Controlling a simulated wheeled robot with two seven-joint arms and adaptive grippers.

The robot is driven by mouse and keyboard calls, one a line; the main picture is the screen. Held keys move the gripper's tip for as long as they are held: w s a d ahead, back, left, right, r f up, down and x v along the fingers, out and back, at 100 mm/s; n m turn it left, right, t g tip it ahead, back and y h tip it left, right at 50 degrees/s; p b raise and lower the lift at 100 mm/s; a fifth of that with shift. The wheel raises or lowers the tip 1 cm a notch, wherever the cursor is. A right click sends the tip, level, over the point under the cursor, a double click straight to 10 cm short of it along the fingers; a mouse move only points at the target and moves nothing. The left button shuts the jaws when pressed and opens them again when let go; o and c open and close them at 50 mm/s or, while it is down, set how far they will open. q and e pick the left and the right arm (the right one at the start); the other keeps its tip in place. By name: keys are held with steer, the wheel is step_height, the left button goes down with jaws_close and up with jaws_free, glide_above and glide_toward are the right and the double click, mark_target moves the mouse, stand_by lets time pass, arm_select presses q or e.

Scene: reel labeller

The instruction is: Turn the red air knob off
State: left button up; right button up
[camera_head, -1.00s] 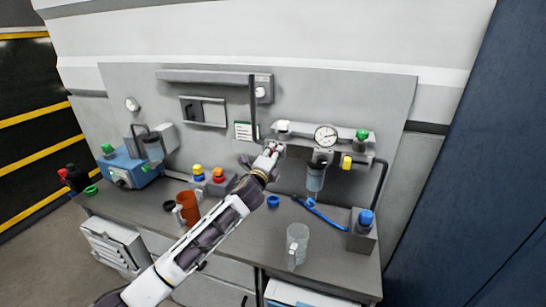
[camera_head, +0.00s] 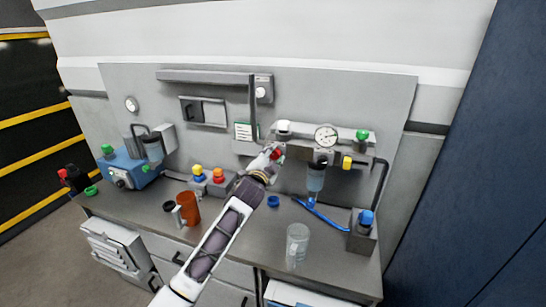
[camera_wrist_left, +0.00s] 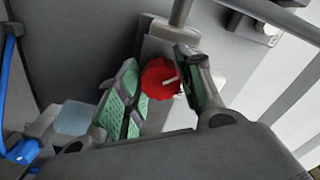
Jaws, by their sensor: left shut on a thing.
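The red air knob (camera_head: 277,153) is on the grey panel unit, at the left end of the air line below the white-capped part. My left gripper (camera_head: 270,157) is at it, reaching up from below. In the left wrist view the scalloped red knob (camera_wrist_left: 160,78) sits between the two green-padded fingers of my left gripper (camera_wrist_left: 160,72), which is shut on it. A pale line shows on the knob's face. The fingers partly hide the knob in the head view. My right gripper is not in view.
A pressure gauge (camera_head: 326,136) and a green knob (camera_head: 362,134) lie to the right along the air line. A clear filter bowl (camera_head: 316,179) hangs below, with a blue hose (camera_head: 322,214).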

arm_select(q)
steer(key=shift+f+n, duration=0.15)
steer(key=shift+n, duration=0.15)
steer(key=o, duration=1)
steer(key=shift+s, duration=0.15)
steer(key=v, duration=1.1)
steer(key=shift+s, duration=0.3)
steer(key=shift+a, duration=0.2)
